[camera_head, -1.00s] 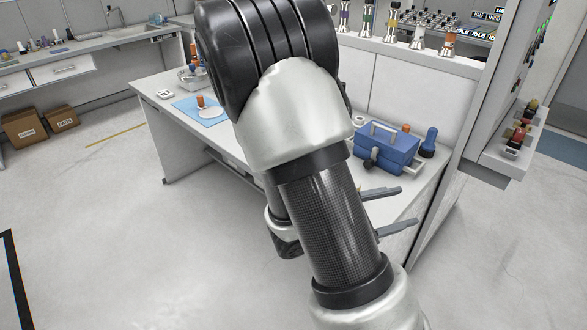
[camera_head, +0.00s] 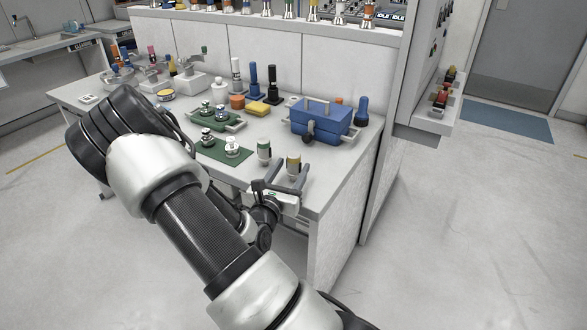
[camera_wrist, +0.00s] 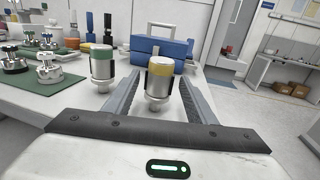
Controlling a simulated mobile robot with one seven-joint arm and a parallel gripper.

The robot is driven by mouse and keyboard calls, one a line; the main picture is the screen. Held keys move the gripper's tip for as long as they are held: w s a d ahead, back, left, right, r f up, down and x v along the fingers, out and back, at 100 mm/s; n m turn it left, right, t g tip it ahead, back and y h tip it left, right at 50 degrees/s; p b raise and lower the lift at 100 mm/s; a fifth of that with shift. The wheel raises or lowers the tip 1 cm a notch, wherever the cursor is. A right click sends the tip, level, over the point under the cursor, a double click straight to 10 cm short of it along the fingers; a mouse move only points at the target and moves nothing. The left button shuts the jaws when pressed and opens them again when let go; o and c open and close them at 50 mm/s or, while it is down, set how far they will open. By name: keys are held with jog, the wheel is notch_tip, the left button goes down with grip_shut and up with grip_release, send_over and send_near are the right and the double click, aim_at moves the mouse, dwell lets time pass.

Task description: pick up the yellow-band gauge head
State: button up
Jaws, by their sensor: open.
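The yellow-band gauge head (camera_head: 293,165) stands upright near the front right of the bench. It also shows in the wrist view (camera_wrist: 160,76), a silver cylinder with a yellow band at the top and a narrower foot. My gripper (camera_head: 279,178) is open, with its fingers level and pointing at it from the bench's front edge. In the wrist view the fingers (camera_wrist: 155,85) lie to the left and right of the head. I cannot tell whether they touch it. A green-band gauge head (camera_head: 264,151) stands just left, outside the left finger (camera_wrist: 102,63).
A blue toolbox (camera_head: 318,122) stands behind the gauge heads, with a blue flashlight-like item (camera_head: 362,111) at its right. A green mat (camera_head: 212,150) with silver fittings lies to the left. Several other parts crowd the bench's back left.

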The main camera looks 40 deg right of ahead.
jog(key=b+x, duration=0.1)
jog(key=x, duration=0.5)
jog(key=shift+w+d+f+b, duration=0.15)
jog(key=shift+w+d+b, duration=0.1)
jog(key=shift+b, duration=0.1)
grip_shut()
notch_tip(320, 180, up, 10)
jog(key=p, duration=0.3)
dwell(0.5)
